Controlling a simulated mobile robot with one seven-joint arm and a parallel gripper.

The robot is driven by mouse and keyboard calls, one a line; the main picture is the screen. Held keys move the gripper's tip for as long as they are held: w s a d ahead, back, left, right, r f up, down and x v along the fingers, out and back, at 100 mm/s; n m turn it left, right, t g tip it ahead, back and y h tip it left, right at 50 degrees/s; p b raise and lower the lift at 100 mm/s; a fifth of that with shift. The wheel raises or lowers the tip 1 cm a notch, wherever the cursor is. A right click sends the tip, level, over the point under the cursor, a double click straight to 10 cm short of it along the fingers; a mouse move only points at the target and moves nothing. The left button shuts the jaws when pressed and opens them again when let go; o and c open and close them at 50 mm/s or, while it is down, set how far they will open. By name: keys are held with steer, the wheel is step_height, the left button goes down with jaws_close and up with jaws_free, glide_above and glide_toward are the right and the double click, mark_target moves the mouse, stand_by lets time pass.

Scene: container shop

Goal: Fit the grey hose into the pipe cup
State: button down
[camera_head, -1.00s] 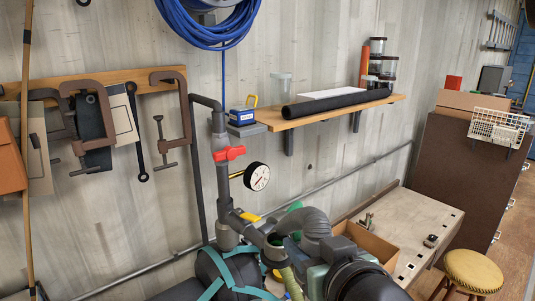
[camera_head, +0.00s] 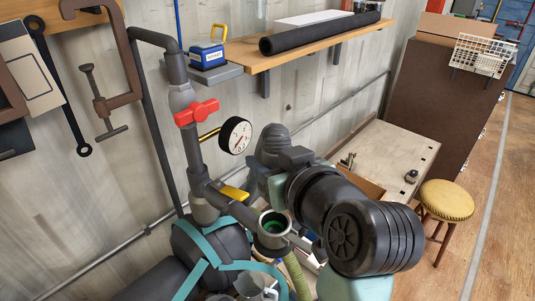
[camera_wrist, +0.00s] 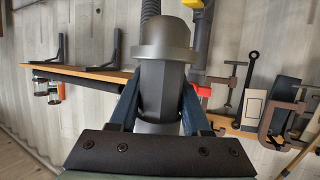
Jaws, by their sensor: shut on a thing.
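The grey hose (camera_head: 272,142) is ribbed; in the head view its bend shows right of the gauge, above and behind the pipe cup. My arm hides the rest of it. In the wrist view my gripper (camera_wrist: 163,88) is shut on the smooth grey end piece (camera_wrist: 160,75) of the hose, with a finger on each side. The ribbed part (camera_wrist: 151,8) shows at the top edge. The pipe cup (camera_head: 272,241) opens upward beside the yellow handle and is green inside. The hose end is apart from the cup, as far as I can see.
A grey pipe with a red valve handle (camera_head: 196,112), a gauge (camera_head: 235,135) and a yellow handle (camera_head: 235,192) stands left of the cup. A black tank with teal straps (camera_head: 210,245) lies below. A shelf (camera_head: 255,62) with a black roll is above. A workbench (camera_head: 385,150) stands behind.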

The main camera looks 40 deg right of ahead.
mark_target(269, 212)
steer(key=f, duration=0.1)
steer(key=f+b, duration=0.2)
steer(key=shift+w+f, duration=0.2)
steer(key=shift+w, duration=0.1)
steer(key=shift+s+f+b, duration=0.1)
steer(key=shift+f+b, duration=0.8)
steer(key=shift+b, duration=0.2)
steer(key=shift+f, duration=0.25)
steer(key=shift+r, duration=0.1)
steer(key=shift+f+b, duration=0.65)
steer(key=shift+f, duration=0.8)
stand_by(1.3)
steer(key=shift+c, duration=1.4)
jaws_free()
